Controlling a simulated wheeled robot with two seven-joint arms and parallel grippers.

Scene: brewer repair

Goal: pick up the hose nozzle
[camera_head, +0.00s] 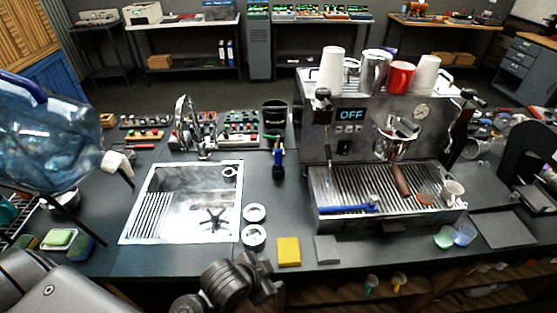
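A small blue, yellow and black handled piece (277,158) stands or lies on the dark counter between the sink and the espresso machine, below a black cup. It looks like the hose nozzle, but it is too small to be certain. My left arm comes in from the lower left. Its dark end, which seems to be my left gripper (240,280), is at the bottom edge, in front of the counter and well short of that piece. Its fingers cannot be made out. My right gripper is not in view.
A sink (185,205) with a tall faucet (185,120) lies left of the piece. The espresso machine (350,140) stands to the right. A large blue water jug (45,135) overhangs the left side. A yellow sponge (288,251) and white cups (254,235) lie near the front edge.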

